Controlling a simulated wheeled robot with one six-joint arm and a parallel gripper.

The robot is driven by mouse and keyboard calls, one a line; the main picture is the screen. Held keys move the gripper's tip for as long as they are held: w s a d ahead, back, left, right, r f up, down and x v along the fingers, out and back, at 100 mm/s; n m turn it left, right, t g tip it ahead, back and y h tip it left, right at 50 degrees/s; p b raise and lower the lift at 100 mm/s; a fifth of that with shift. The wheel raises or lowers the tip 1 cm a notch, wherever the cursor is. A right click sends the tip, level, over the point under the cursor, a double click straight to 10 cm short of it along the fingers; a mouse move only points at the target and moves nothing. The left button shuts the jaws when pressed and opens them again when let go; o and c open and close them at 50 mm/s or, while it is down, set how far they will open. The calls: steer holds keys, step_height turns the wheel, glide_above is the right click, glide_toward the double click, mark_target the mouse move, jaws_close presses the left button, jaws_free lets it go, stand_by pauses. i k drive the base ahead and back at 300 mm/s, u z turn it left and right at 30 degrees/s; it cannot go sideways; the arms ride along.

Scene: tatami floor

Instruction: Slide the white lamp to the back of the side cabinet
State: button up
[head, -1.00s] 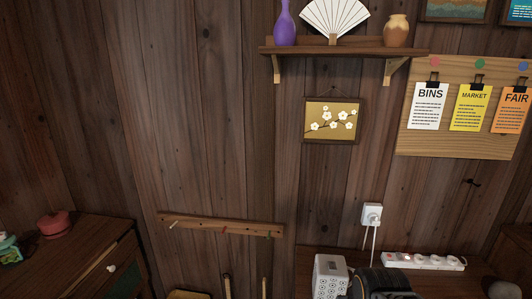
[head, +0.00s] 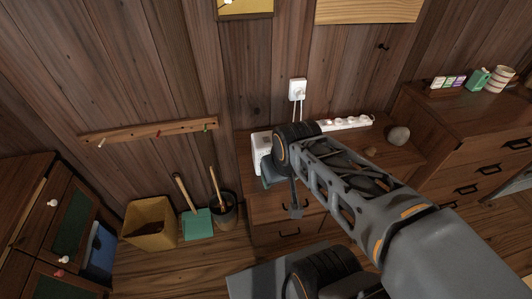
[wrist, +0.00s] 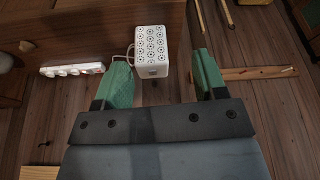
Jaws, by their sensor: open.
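The white lamp (head: 262,150), a white box with a grid of dark round holes, stands upright at the left end of the side cabinet (head: 415,158), near the wall; my wrist partly hides it in the head view. In the wrist view the lamp (wrist: 152,47) shows fully, just beyond the fingertips and between their lines. My gripper (wrist: 160,62) is open, with one green finger toward each side of the lamp. I cannot tell whether either finger touches it. In the head view the fingers are mostly hidden behind my wrist.
A white power strip (head: 345,123) lies at the cabinet's back, with a plugged wall outlet (head: 297,90) above. A grey stone (head: 398,135) sits to the right. A peg rail (head: 150,130) is on the wall. A bin (head: 150,222), dustpan (head: 198,223) and bucket (head: 224,208) stand left of the cabinet.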

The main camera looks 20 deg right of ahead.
mark_target(258, 150)
steer(key=z, duration=3.3)
steer(key=k, duration=1.3)
steer(key=u, duration=2.2)
